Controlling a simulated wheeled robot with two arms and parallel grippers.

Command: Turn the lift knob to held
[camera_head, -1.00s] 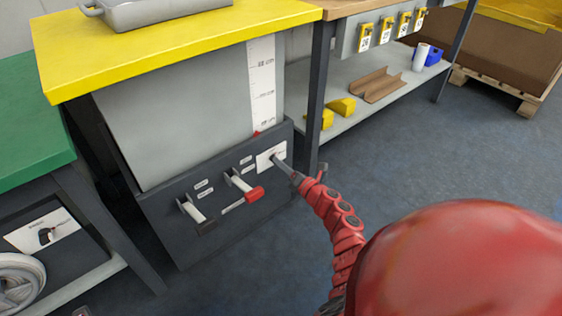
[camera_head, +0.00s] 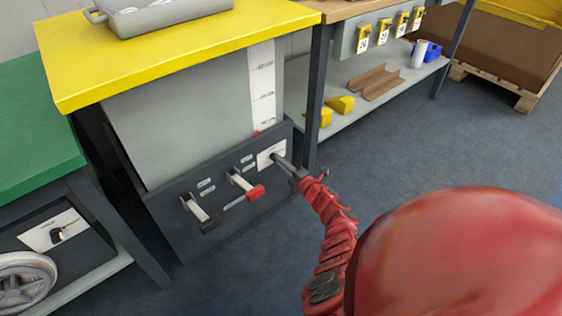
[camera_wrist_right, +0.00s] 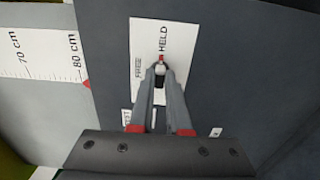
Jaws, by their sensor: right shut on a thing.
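The lift knob (camera_wrist_right: 161,66) is on a white plate (camera_wrist_right: 147,30) printed FREE and HELD. In the right wrist view a small red mark at the knob's top edge lies just below the word HELD; FREE is to the left. My right gripper (camera_wrist_right: 160,76) is shut on the knob, its fingertips covering much of it. In the head view my right gripper (camera_head: 279,160) reaches the white plate (camera_head: 266,154) on the dark front panel, and the knob is hidden there. My left gripper is not in view.
A red-tipped lever (camera_head: 250,188) and a black-tipped lever (camera_head: 203,217) stick out left of the plate. The yellow lift top (camera_head: 180,55) carries a grey tray (camera_head: 165,15). A table leg (camera_head: 315,100) stands close on the right. The floor at right is clear.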

